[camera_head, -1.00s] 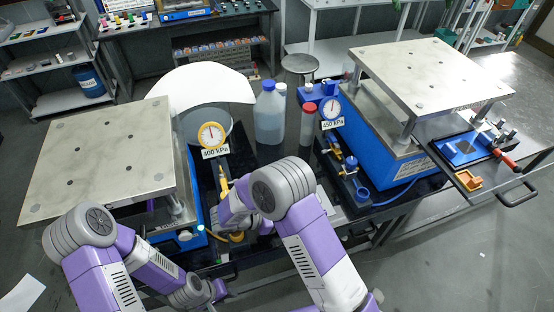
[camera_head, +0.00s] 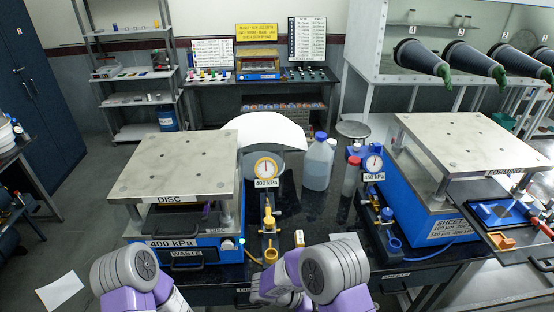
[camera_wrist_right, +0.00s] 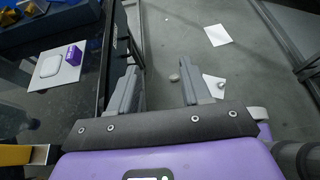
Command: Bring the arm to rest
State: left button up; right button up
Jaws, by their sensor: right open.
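My right gripper (camera_wrist_right: 158,90) shows in the right wrist view with its two grey fingers apart and nothing between them. It points down past the dark edge of the bench toward the grey floor. In the head view my two purple and grey arms show only at the bottom edge, the left arm (camera_head: 128,275) in front of the DISC press and the right arm (camera_head: 335,272) in front of the bench's middle. Neither gripper's fingers can be made out in the head view.
The black bench (camera_head: 290,205) carries the DISC press (camera_head: 150,183) at left and the FORMING press (camera_head: 480,150) at right. Between them stand a pressure gauge marked 400 kPa (camera_head: 266,168), a large bottle (camera_head: 317,165) and a red-capped bottle (camera_head: 351,177). Paper sheets (camera_head: 60,290) lie on the floor.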

jog(key=s+a+f+m+g+y+b, duration=0.2)
jog(key=s+a+f+m+y, duration=0.2)
jog(key=s+f+m+y, duration=0.5)
jog(key=s+a+f+m+g+y+b, duration=0.2)
jog(key=s+a+f+m+g+y, duration=0.15)
jog(key=s+f+y, duration=0.5)
jog(key=w+d+f+m+t+b, duration=0.1)
jog(key=w+f+m+t, duration=0.3)
jog(key=m, duration=0.5)
jog(key=shift+w+d+t+b, duration=0.3)
jog(key=shift+w+d+t, duration=0.15)
jog(key=shift+d+t, duration=0.3)
pick_arm(q)
notch_tip(320, 180, down, 6)
jog(key=w, duration=0.1)
jog(key=shift+w, duration=0.15)
pick_arm(e)
jog(key=shift+a+f+h, duration=0.1)
jog(key=shift+h, duration=0.15)
jog(key=shift+c, duration=0.2)
pick_arm(q)
jog(key=shift+d, duration=0.1)
pick_arm(e)
jog(key=shift+c, duration=0.3)
